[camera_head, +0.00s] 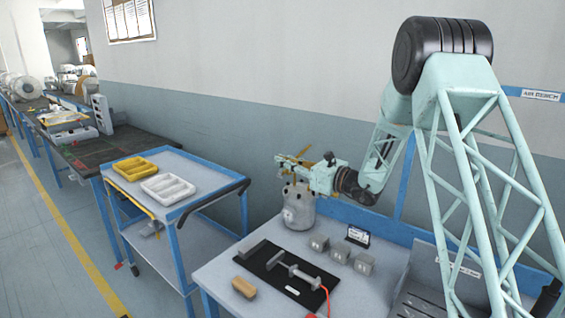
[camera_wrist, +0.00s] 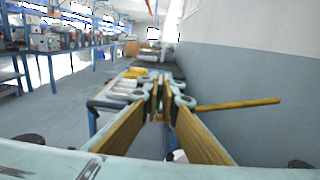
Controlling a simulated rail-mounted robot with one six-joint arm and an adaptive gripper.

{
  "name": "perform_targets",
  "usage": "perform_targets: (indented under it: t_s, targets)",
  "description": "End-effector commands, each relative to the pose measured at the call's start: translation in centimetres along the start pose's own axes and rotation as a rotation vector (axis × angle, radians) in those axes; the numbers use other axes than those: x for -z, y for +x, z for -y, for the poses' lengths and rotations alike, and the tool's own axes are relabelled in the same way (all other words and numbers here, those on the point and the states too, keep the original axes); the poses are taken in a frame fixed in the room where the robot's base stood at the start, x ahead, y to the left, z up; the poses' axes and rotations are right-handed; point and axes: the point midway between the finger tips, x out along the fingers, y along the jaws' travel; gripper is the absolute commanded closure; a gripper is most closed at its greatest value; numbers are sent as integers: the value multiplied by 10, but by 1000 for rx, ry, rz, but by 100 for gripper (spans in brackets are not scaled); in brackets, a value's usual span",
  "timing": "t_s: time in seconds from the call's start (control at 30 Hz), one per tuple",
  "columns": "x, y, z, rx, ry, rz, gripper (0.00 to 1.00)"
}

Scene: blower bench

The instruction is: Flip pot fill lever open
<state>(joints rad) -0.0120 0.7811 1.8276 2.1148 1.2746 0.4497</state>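The grey metal pot (camera_head: 299,211) stands upright at the back left of the bench. My gripper (camera_head: 286,163) is over the pot's top, pointing left in the head view. In the wrist view, its yellow-padded fingers (camera_wrist: 160,98) run together, with only a narrow gap at the tips and nothing clearly held there. A thin yellow-brown rod (camera_wrist: 238,104), which looks like the fill lever, sticks out to the right behind the right finger. Whether the finger touches it cannot be told. In the head view, the lever is hard to separate from the gripper, and the pot's top is partly hidden.
A black mat (camera_head: 262,268) with metal parts, several grey blocks (camera_head: 338,255), a small sign (camera_head: 357,236) and a tan block (camera_head: 243,287) lie on the bench. A blue cart (camera_head: 205,169) with a yellow tray (camera_head: 135,168) and a white tray (camera_head: 168,188) stands left. A wall is behind.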

Motion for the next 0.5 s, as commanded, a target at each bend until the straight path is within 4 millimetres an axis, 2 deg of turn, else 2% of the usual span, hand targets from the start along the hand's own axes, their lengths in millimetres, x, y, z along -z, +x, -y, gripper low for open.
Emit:
perform_targets:
  t_s: [0.5]
  targets:
    - [-4, 6, -1, -2, 0, -99, 100]
